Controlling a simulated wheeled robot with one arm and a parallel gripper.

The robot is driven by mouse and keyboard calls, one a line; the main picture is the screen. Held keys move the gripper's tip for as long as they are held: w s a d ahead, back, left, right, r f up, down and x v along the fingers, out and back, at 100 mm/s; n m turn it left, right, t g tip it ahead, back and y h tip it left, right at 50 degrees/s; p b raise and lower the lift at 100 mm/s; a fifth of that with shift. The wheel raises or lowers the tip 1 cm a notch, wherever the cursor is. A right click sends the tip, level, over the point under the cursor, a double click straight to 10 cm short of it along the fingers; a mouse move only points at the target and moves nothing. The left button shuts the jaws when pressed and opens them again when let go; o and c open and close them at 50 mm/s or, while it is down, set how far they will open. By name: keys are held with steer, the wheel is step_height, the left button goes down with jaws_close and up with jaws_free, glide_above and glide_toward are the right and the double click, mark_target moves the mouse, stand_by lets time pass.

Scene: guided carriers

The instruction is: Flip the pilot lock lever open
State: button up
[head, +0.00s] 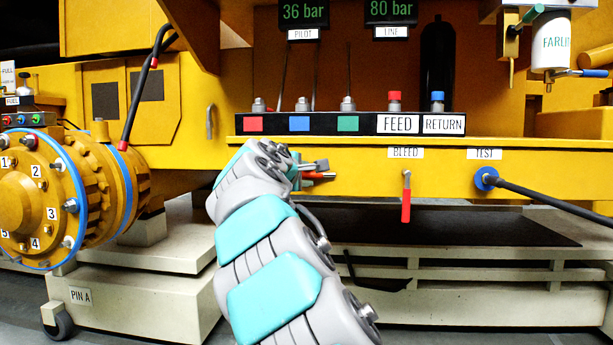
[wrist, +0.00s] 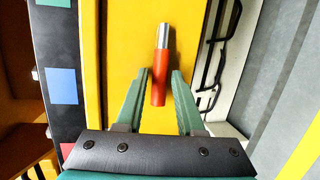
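The pilot lock lever is a short lever with a red grip (wrist: 159,86) and a bare metal end, in the wrist view against the yellow beam. In the head view its red part (head: 318,175) shows just beyond the end of my arm, largely hidden. My gripper (wrist: 158,73) is open, with one green finger on each side of the red grip. Gaps seem to show between the grip and both fingers. I cannot tell how deep the grip sits between them. Any label for this lever is hidden.
A similar red lever (head: 406,198) hangs down under the BLEED label. A blue TEST port (head: 486,179) with a black hose is farther right. The black valve strip (head: 350,124) runs above the beam. A numbered yellow flange (head: 35,200) stands left.

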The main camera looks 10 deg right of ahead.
jaws_close()
stand_by(1.4)
